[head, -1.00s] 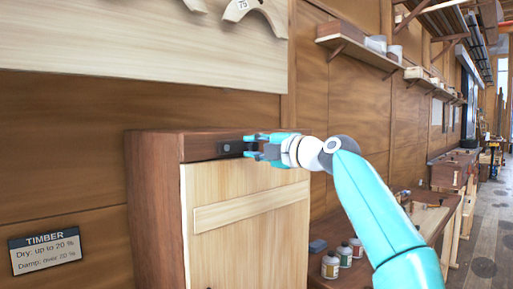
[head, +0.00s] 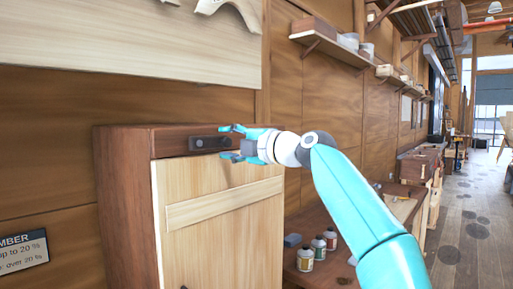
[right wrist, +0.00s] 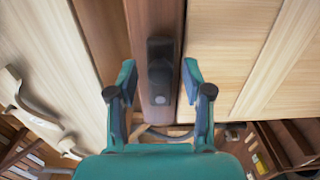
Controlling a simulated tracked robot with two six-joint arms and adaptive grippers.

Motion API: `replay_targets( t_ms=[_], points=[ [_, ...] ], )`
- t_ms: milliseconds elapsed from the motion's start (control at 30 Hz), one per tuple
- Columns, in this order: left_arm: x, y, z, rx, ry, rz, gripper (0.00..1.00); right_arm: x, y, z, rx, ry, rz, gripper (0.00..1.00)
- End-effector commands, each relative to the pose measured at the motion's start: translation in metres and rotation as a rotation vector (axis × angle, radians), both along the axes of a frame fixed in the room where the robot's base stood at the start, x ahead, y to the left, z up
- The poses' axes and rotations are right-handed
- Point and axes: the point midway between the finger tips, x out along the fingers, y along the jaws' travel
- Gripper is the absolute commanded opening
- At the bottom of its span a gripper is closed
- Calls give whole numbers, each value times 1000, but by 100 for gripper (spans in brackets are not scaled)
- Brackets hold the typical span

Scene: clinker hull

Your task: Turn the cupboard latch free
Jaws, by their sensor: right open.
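The cupboard (head: 222,232) has a dark frame and a pale door with a slanted batten. The dark latch (head: 205,143) sits on the frame's top rail, above the door; it lies along the rail. My right gripper (head: 229,143) is open at the latch's right end, with one finger above and one below. In the right wrist view the latch (right wrist: 160,72) shows between the two spread fingers, with visible gaps on both sides and nothing gripped. Part of the latch's right end is hidden by the gripper in the head view. My left gripper is not in view.
Small bottles (head: 318,248) stand on a bench (head: 340,270) right of the cupboard. A shelf (head: 335,48) is on the wall above. A pale board (head: 130,45) hangs over the cupboard. A timber sign (head: 22,253) is at lower left. Open floor shows at far right.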

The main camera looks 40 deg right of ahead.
Motion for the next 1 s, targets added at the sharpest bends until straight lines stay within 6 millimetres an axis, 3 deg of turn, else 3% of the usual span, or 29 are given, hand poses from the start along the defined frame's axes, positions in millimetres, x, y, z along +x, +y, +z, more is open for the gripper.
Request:
replay_targets(
  t_ms=[600, 1000],
  points=[
    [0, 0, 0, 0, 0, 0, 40, -94, -10, -3, 1, 4, -1, 50],
    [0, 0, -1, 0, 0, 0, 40, -102, -10, -3, 1, 4, 1, 50]
  ],
)
